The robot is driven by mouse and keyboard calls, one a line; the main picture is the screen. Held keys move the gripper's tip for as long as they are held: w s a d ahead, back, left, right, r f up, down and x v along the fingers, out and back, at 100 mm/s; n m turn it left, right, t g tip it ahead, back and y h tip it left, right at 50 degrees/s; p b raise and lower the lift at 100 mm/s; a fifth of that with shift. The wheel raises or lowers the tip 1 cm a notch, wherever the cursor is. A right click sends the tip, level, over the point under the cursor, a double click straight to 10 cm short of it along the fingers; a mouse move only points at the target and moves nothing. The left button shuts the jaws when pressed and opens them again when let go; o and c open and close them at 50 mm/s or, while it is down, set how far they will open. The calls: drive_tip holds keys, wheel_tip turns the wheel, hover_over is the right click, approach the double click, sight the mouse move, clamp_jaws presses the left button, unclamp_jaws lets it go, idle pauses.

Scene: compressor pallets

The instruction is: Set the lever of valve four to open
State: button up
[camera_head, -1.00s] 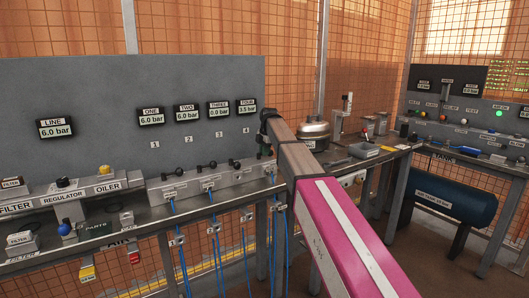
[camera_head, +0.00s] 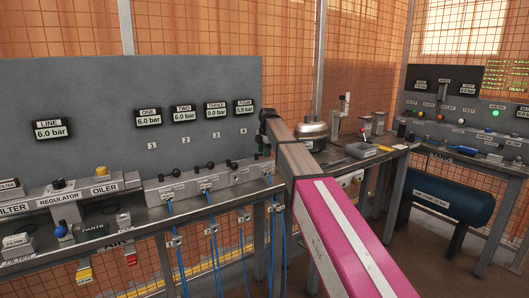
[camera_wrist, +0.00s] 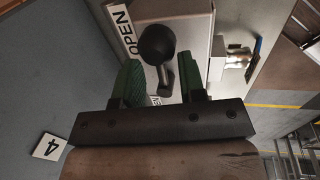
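The lever of valve four, with a round black knob (camera_wrist: 157,45), stands between the two green fingers of my gripper (camera_wrist: 160,83) in the wrist view. The fingers are apart, with a gap on each side of the lever's stem. The knob is right beside the OPEN label (camera_wrist: 122,32) on the pale valve block (camera_wrist: 192,22). In the head view my gripper (camera_head: 265,138) is at the right end of the valve manifold (camera_head: 205,185), and my arm hides valve four. The gauge marked FOUR (camera_head: 244,107) reads 5.5 bar.
The grey panel (camera_head: 90,95) rises behind the manifold, with gauges ONE (camera_head: 149,117), TWO (camera_head: 184,114) and THREE (camera_head: 215,109). Other black levers (camera_head: 209,165) stand to the left. Blue hoses (camera_head: 215,245) hang below. A silver pot (camera_head: 312,134) stands right of my arm.

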wheel_tip(320, 180, up, 11)
drive_tip(key=s+d, duration=0.1)
drive_tip(key=shift+s+d+f, duration=0.15)
drive_tip(key=shift+s+f, duration=0.05)
drive_tip(key=shift+s, duration=0.2)
drive_tip(key=shift+s, duration=0.1)
